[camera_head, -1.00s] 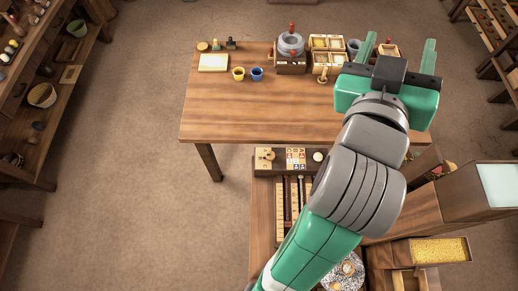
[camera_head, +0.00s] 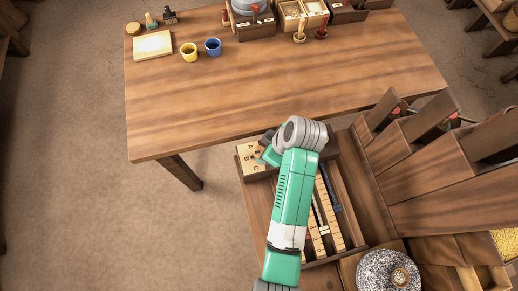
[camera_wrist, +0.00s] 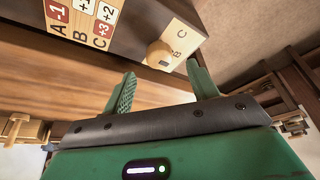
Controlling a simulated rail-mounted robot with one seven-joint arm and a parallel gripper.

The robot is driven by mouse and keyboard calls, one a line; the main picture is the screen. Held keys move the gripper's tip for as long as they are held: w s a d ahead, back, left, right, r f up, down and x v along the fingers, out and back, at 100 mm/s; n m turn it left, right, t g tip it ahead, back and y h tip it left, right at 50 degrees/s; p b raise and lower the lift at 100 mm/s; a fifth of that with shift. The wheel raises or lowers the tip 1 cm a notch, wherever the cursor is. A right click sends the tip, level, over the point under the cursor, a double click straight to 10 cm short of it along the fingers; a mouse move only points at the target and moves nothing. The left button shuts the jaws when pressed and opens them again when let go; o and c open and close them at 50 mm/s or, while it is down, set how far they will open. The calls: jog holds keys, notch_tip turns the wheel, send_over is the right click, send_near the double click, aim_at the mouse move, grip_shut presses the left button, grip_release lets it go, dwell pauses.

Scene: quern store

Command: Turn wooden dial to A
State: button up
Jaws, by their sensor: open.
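The wooden dial (camera_wrist: 158,54) shows in the wrist view as a pale knob on a cream plate. Letters B and C are readable on the plate; I cannot see its A or tell which letter the dial points to. In the head view the plate (camera_head: 247,158) sits at the left of a dark panel, and my gripper covers the dial there. My gripper (camera_wrist: 163,84) is open and empty. In the wrist view its two green fingertips are just below the knob, one on each side, apart from it. In the head view my gripper (camera_head: 268,152) is over the panel, beside the plate.
The table (camera_head: 270,90) stands close behind the panel, with a yellow cup (camera_head: 189,52) and a blue cup (camera_head: 213,47). Wooden dividers (camera_head: 430,125) rise to the right.

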aim_at(261, 152)
jog(key=b+x, duration=0.1)
jog(key=x, duration=0.4)
jog(key=shift+w+a+f, duration=0.1)
jog(key=shift+f, duration=0.1)
jog(key=c, duration=1)
